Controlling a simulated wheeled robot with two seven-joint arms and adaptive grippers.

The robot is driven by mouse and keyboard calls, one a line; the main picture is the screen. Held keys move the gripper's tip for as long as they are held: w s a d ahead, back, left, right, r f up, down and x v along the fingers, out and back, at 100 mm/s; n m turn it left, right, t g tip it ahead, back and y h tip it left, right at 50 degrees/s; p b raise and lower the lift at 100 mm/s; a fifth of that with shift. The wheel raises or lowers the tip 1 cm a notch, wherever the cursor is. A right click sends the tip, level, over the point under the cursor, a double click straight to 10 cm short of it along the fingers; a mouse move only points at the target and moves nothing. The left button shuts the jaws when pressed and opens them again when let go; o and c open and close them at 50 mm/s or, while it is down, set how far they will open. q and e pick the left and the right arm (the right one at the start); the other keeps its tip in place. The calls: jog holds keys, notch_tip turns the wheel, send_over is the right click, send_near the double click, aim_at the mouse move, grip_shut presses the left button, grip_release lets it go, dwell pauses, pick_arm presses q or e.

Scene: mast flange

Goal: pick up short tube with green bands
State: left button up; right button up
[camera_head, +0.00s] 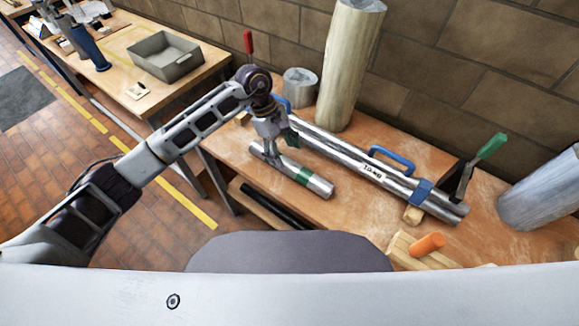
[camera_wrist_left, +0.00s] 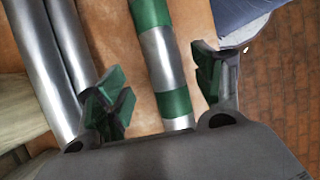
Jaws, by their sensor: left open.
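The short tube (camera_head: 318,183) is silver metal with green bands and lies on the wooden workbench in front of the long tube. One green band shows clear to the right of my left gripper (camera_head: 272,156), which is over the tube's left part. In the left wrist view the tube (camera_wrist_left: 158,58) runs between the open fingers of the left gripper (camera_wrist_left: 160,88), with two green bands visible. The green-padded fingers stand on either side of it, with gaps showing. Its near end is hidden by the gripper body. My right gripper is not in view.
A tall pale cylinder (camera_head: 349,65) stands near the wall. An orange piece (camera_head: 427,244) is at front right. A grey bin (camera_head: 166,60) sits on another table.

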aim_at(288, 162)
pick_arm(q)
jog(key=shift+f, duration=0.1)
jog(key=shift+p+x, duration=0.6)
jog(key=shift+x, duration=1.4)
jog(key=shift+s+f, duration=0.2)
jog(key=shift+f, duration=0.25)
jog(key=c, duration=1.3)
jog(key=shift+r, duration=0.15)
